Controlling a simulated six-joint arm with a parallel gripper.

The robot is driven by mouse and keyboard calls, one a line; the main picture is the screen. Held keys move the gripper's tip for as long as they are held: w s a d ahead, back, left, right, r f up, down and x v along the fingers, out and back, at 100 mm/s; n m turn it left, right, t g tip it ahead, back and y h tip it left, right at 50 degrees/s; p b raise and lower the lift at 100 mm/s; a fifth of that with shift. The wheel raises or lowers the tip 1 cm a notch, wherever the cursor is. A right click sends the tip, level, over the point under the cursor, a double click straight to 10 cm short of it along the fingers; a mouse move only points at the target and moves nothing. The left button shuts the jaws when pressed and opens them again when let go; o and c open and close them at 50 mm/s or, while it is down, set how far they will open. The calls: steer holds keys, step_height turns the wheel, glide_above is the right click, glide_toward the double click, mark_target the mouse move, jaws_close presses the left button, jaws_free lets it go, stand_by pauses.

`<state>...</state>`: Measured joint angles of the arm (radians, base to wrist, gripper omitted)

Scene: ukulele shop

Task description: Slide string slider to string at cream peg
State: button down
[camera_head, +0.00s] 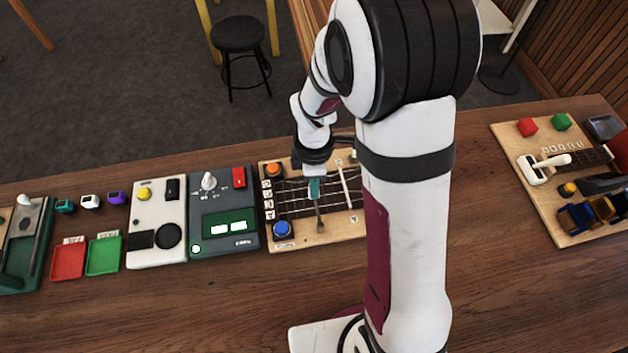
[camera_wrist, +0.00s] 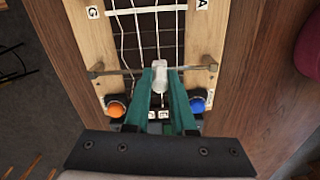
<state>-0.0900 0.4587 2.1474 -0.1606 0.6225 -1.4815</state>
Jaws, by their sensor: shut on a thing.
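The string board (camera_head: 291,236) lies on the counter, partly covered by my arm. It carries dark fretboard and several pale strings running lengthwise. My gripper (camera_head: 315,193) is over the board. In the wrist view its teal fingers are shut on the pale string slider (camera_wrist: 162,73), which sits on a thin rail (camera_wrist: 120,71) crossing the strings. The slider is right of the rail's middle in that view, near the right-hand strings. An orange knob (camera_wrist: 116,107) and a blue knob (camera_wrist: 197,104) flank the fingers. I cannot pick out a cream peg; the fingers hide part of the peg end.
A grey device (camera_head: 223,220) and a cream device (camera_head: 157,229) stand left of the board. Red (camera_head: 68,262) and green (camera_head: 104,255) trays are farther left. Another board (camera_head: 557,213) is at the far right. The counter in front of the string board is clear.

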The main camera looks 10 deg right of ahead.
steer(key=shift+w, duration=0.1)
stand_by(0.5)
steer(key=shift+w, duration=2.8)
steer(key=c, duration=0.8)
jaws_free()
steer(key=shift+o, duration=0.3)
step_height(320, 180, up, 16)
steer(key=shift+s, duration=0.1)
